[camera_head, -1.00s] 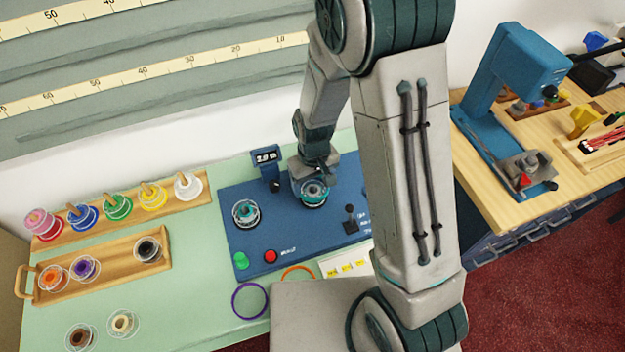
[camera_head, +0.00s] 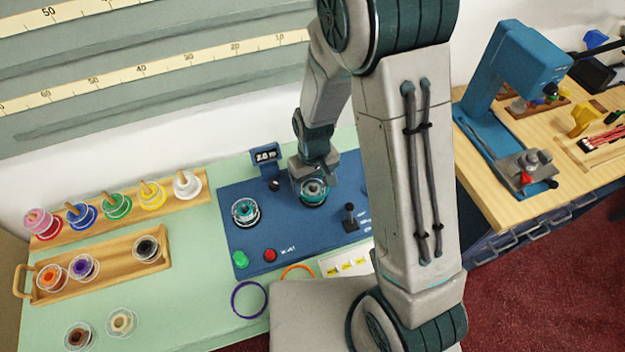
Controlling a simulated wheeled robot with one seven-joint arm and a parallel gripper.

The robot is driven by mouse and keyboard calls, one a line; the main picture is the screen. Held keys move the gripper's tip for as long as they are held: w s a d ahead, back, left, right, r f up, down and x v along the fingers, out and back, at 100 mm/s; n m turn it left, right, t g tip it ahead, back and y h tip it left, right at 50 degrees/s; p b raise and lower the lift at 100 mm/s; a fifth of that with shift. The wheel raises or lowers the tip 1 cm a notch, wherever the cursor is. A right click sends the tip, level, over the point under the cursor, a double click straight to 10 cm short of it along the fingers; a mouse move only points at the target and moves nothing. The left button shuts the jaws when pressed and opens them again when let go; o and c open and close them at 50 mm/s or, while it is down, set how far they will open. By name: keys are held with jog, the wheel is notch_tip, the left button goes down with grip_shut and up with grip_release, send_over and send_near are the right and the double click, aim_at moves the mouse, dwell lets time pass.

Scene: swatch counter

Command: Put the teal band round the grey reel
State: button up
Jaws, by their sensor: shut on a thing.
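My gripper (camera_head: 314,182) points down over the right-hand spindle of the blue machine. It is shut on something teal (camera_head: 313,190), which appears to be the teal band. That teal ring shape sits at a clear-flanged reel there; whether it is around the reel or just above it is hard to tell. A second reel with teal and grey colouring (camera_head: 245,211) sits on the left-hand spindle, apart from my gripper. A dark grey, nearly black reel (camera_head: 147,249) stands at the right end of the wooden tray. The fingertips are small and partly hidden.
The blue machine (camera_head: 300,228) has a display (camera_head: 265,156), a lever (camera_head: 350,214), a green button (camera_head: 240,259) and a red button (camera_head: 270,255). A purple band (camera_head: 248,299) and an orange band (camera_head: 298,272) lie in front. Several coloured reels stand left. Green counter is free between.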

jog(key=shift+f+b, duration=0.65)
jog(key=shift+f, duration=0.1)
dwell(0.5)
jog(key=o, duration=1)
jog(key=shift+r+p, duration=2.35)
jog(key=shift+r, duration=1.15)
